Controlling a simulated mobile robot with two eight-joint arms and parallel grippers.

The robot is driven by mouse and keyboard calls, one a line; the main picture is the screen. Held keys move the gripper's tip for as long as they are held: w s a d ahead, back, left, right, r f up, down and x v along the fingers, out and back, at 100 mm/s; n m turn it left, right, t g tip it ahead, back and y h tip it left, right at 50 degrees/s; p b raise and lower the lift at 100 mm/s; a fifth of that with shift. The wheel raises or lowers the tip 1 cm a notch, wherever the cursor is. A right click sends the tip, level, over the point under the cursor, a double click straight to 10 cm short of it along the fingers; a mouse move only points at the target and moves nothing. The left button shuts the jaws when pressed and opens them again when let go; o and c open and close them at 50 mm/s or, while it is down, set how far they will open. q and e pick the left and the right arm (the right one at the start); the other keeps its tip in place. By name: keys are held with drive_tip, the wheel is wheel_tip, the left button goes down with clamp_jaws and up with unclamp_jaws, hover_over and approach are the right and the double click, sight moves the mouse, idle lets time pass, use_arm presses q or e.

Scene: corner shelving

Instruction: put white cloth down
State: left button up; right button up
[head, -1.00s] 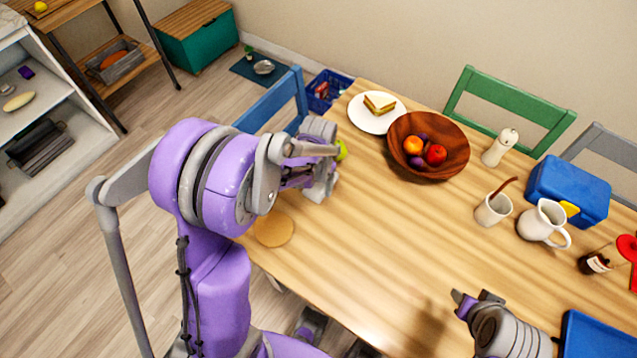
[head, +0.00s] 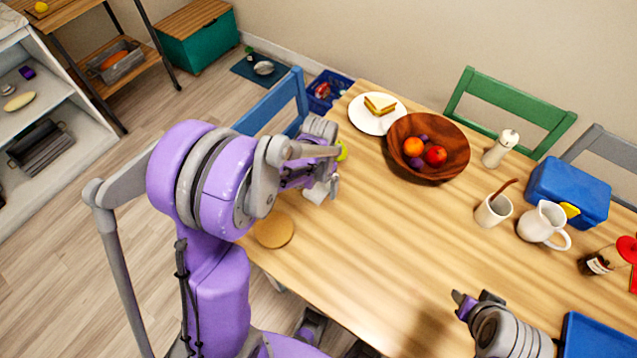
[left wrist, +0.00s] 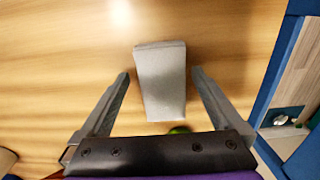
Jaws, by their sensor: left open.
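The white cloth (head: 315,194), a folded oblong, lies on the wooden table (head: 370,240) near its left end. It shows more fully in the left wrist view (left wrist: 162,90). My left gripper (head: 324,182) is just above it, open. In the wrist view its fingers stand on either side of the cloth with a gap at each side. The arm and wrist hide part of the cloth in the head view. My right gripper (head: 464,303) is over the table's near side; its jaw opening is not clear.
A round tan disc (head: 274,230) lies near the cloth. A yellow-green thing (head: 342,151) is partly hidden behind my left wrist. A sandwich plate (head: 373,118) and wooden fruit bowl (head: 428,170) stand farther back. A blue chair (head: 268,106) is at the left end. The table's middle is clear.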

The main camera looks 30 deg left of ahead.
use_arm(q)
wheel_tip(320, 180, up, 11)
drive_tip(key=p, duration=0.1)
drive_tip(key=s+d+r+t, duration=0.1)
drive_tip(key=s+d+t, duration=0.1)
drive_tip(key=s, duration=0.5)
drive_tip(key=s+d+r+n+t, duration=0.1)
drive_tip(key=s+d+r+t, duration=0.1)
drive_tip(key=s, duration=0.5)
drive_tip(key=d+t, duration=0.1)
drive_tip(key=d, duration=0.1)
drive_tip(key=shift+s+d+t, duration=0.15)
drive_tip(key=shift+d+t, duration=0.15)
idle(0.5)
